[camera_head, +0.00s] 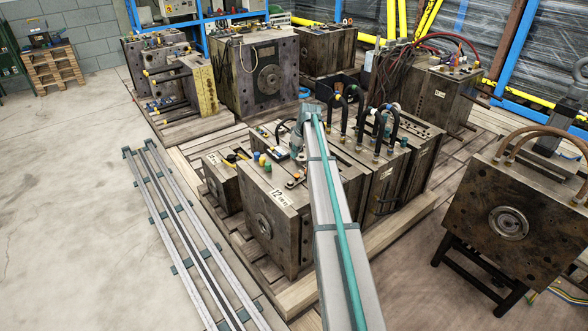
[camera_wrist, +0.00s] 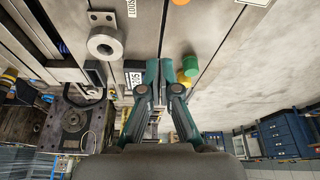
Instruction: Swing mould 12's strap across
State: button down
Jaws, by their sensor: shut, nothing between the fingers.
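Mould 12 (camera_head: 265,216) is a worn steel block with a white "12" label on its top edge and a round fitting in its front face. My gripper (camera_head: 297,153) hangs from the arm's end over the mould's rear top area. In the wrist view my gripper (camera_wrist: 160,70) has its teal fingers close together, shut and empty. Small parts lie on the mould's top beside the arm; I cannot tell which is the strap. The arm hides part of the top.
Green (camera_wrist: 191,65) and yellow caps stand close right of the fingers, and a metal ring (camera_wrist: 104,42) up-left. Hoses (camera_head: 385,130) rise from the neighbouring mould. Another mould on a stand (camera_head: 510,220) is at right. Rails (camera_head: 180,230) lie left on open floor.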

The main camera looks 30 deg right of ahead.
aim_at(293, 174)
jog(key=x, duration=0.9)
jog(key=shift+f, duration=0.1)
jog(key=s, duration=0.2)
jog(key=shift+s+d+f+p, duration=0.3)
jog(key=shift+d, duration=0.1)
jog(key=shift+s+d, duration=0.2)
jog(key=shift+s, duration=0.3)
